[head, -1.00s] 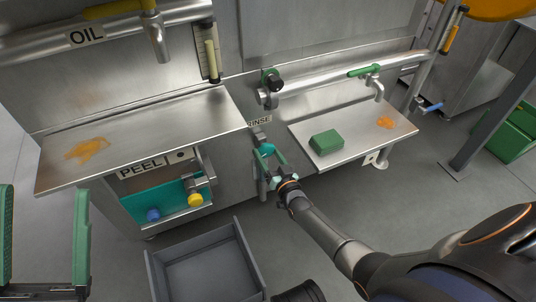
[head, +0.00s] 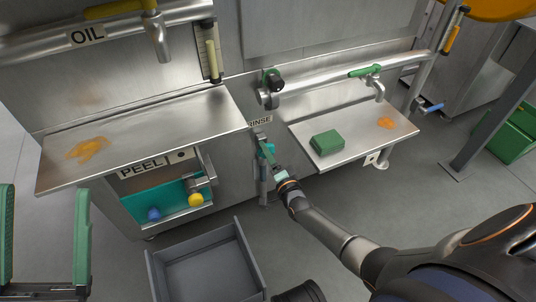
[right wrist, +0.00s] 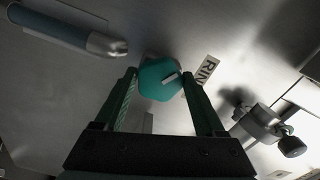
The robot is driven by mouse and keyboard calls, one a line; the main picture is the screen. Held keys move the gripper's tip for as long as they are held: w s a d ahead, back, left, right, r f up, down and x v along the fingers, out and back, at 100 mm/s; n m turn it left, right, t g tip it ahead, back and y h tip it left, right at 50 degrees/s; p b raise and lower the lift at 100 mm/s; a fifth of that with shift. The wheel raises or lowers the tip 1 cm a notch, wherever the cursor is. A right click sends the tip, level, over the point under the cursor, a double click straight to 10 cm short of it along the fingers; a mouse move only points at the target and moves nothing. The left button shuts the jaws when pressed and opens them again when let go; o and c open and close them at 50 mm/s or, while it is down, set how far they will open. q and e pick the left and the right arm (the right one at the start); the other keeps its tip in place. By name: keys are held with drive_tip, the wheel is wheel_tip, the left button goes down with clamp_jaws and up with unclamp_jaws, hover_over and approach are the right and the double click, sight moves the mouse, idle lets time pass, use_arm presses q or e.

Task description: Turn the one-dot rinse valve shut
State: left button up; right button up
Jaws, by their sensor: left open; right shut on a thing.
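The rinse valve shows as a teal knob (right wrist: 152,82) with a pale bar mark, beside the RINSE label (right wrist: 208,69) in the right wrist view. In the head view, the teal knob (head: 267,149) is partly hidden by my right gripper, below the RINSE label (head: 259,121). My right gripper (head: 265,151) is shut on this knob, one finger on each side. No dot can be made out on the valve or its label. My left gripper (head: 43,192) is open and empty at the lower left, well away from the valve.
A green block (head: 327,144) rests on the right steel shelf (head: 352,128). The PEEL bay (head: 168,205) holds blue and yellow round things. A grey open bin (head: 208,272) stands on the floor below.

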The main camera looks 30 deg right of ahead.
drive_tip(key=m, duration=1.1)
drive_tip(key=shift+m, duration=0.4)
idle(0.3)
drive_tip(key=o, duration=1.3)
drive_tip(key=shift+r, duration=0.15)
drive_tip(key=shift+o, duration=0.2)
drive_tip(key=s+p, duration=0.4)
drive_tip(key=s, duration=0.8)
drive_tip(key=shift+s+a, duration=0.3)
drive_tip(key=shift+a, duration=0.05)
